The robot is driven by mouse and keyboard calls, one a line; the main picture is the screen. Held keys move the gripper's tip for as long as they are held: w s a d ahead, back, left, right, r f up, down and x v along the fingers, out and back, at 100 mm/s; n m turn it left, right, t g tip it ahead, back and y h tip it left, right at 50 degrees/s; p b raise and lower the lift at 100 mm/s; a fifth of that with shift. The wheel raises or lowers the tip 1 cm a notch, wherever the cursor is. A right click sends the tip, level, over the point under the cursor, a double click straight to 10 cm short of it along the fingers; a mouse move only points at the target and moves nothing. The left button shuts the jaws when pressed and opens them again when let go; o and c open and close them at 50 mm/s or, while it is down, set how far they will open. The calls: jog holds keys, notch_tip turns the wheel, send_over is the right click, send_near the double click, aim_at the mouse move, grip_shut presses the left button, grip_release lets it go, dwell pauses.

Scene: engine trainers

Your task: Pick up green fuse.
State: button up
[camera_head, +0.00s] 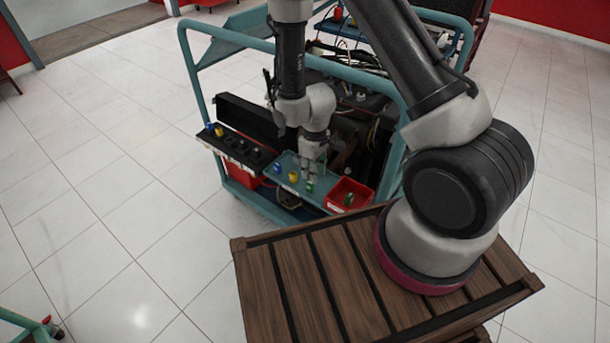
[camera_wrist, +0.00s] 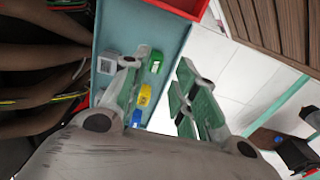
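The green fuse (camera_head: 309,187) stands on a teal tray (camera_head: 285,186) at the end of a row with a yellow fuse (camera_head: 293,176) and a blue fuse (camera_head: 277,168). In the wrist view the green fuse (camera_wrist: 155,61) lies just beyond the fingertips, with the yellow fuse (camera_wrist: 145,94) and blue fuse (camera_wrist: 137,118) nearer my palm. My gripper (camera_head: 314,166) is above the tray, close to the green fuse. In the wrist view my gripper (camera_wrist: 164,63) is open, with nothing between its fingers.
A red bin (camera_head: 335,194) with a green item (camera_head: 348,200) stands just right of the tray. A black rack (camera_head: 232,146) with several coloured parts is on the left. The teal cart frame (camera_head: 190,75) surrounds the engine. A wooden slatted crate (camera_head: 300,285) is in front.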

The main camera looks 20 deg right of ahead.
aim_at(313, 185)
jog(key=shift+w+f, duration=0.15)
jog(key=shift+w, duration=0.15)
notch_tip(313, 185, down, 8)
jog(key=shift+s+r, duration=0.15)
jog(key=shift+r, duration=0.1)
jog(key=c, duration=0.6)
